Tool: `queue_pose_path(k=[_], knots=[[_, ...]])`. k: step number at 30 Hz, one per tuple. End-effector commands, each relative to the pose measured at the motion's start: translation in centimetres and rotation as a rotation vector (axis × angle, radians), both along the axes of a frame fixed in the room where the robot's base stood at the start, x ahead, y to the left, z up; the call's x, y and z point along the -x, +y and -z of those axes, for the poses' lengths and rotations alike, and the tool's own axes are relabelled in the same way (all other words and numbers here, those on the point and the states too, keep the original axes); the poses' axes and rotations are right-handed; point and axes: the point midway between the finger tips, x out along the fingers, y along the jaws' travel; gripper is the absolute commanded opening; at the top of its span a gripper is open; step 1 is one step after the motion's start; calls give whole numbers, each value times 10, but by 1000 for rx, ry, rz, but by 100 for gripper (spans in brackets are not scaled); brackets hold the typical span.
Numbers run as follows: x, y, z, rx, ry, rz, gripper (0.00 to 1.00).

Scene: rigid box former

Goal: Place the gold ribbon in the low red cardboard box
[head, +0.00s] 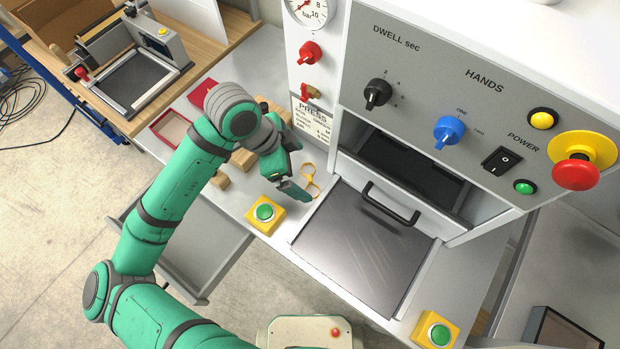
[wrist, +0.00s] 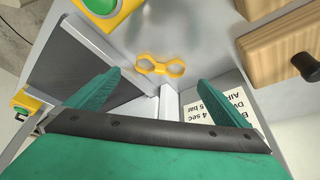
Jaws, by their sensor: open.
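The gold ribbon (head: 311,182) is a flat looped bow lying on the white bench top, left of the press tray. In the wrist view the ribbon (wrist: 160,65) lies between and beyond my open fingers. My gripper (head: 291,190) is just left of it, open and empty; both fingers show in the wrist view (wrist: 155,90). The low red cardboard box (head: 170,131) stands open at the bench's left end, with a pale inside. A second red piece (head: 204,92), perhaps its lid, is behind it.
Wooden blocks (head: 243,159) stand between the red box and the ribbon, partly behind my arm. A yellow box with a green button (head: 265,213) is close to my gripper. The press tray with a black handle (head: 360,245) is to the right. An open drawer (head: 200,250) juts out below.

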Motion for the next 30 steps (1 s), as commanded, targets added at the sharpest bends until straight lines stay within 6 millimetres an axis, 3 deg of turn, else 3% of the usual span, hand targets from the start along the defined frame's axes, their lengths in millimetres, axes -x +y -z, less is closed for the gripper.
queue_pose_path(k=[12,21,22,27,30], knots=[[-1,-18,42,3,1,2,100],[-1,-19,47,1,0,3,100],[-1,-19,47,1,0,3,98],[-1,-19,47,1,0,2,60],[-1,-19,47,1,0,2,59]])
